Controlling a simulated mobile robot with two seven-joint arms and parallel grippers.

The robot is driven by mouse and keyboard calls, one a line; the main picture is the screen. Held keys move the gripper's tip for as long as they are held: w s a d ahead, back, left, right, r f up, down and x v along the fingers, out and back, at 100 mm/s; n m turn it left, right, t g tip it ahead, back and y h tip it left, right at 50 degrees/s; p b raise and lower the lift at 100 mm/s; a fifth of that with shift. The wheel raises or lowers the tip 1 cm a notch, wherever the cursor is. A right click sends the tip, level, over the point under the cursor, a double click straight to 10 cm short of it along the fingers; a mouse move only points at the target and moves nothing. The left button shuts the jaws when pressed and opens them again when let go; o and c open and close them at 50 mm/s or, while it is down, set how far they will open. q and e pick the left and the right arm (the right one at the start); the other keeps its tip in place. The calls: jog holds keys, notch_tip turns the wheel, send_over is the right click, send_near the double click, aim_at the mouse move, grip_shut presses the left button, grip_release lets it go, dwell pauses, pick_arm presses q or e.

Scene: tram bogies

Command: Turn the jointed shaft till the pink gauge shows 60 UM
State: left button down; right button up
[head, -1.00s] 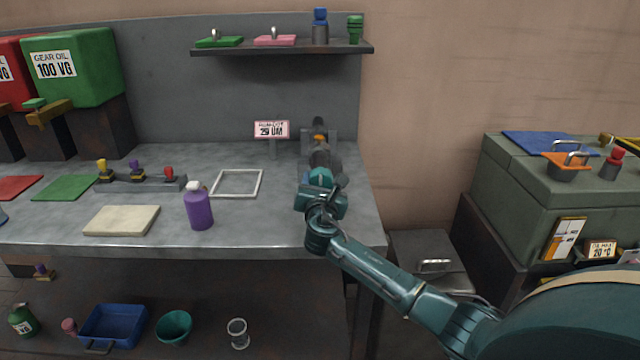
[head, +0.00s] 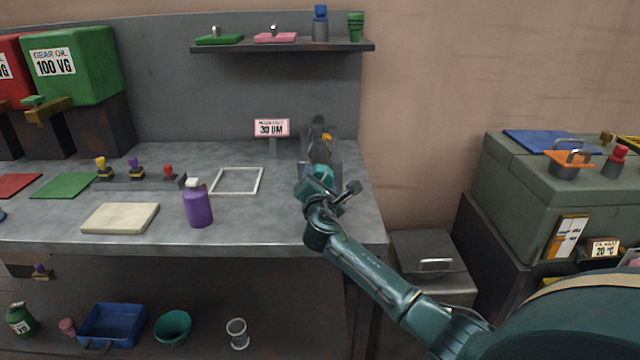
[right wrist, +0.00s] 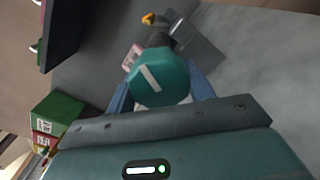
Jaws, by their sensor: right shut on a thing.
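The pink gauge (head: 271,128) stands at the back of the bench on a short post and reads 30 UM. The jointed shaft (head: 319,152) is dark grey with an orange mark and runs from a grey stand at the bench's back right towards me. My right gripper (head: 321,174) is at the shaft's near end, hiding part of it. In the right wrist view its blue fingers are shut on a teal many-sided knob (right wrist: 160,78) with a white line across its face. My left gripper is not in view.
A purple bottle (head: 198,204) and a white square frame (head: 237,181) are left of my right arm. A shelf (head: 290,48) with small items hangs above the gauge. A grey-green cabinet (head: 540,180) stands to the right.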

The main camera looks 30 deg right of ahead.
jog(key=shift+m+b, duration=1.1)
jog(key=shift+m, duration=2.3)
jog(key=o, duration=1)
jog(key=shift+r, duration=0.1)
jog(key=v, duration=1.3)
jog(key=shift+a, duration=0.15)
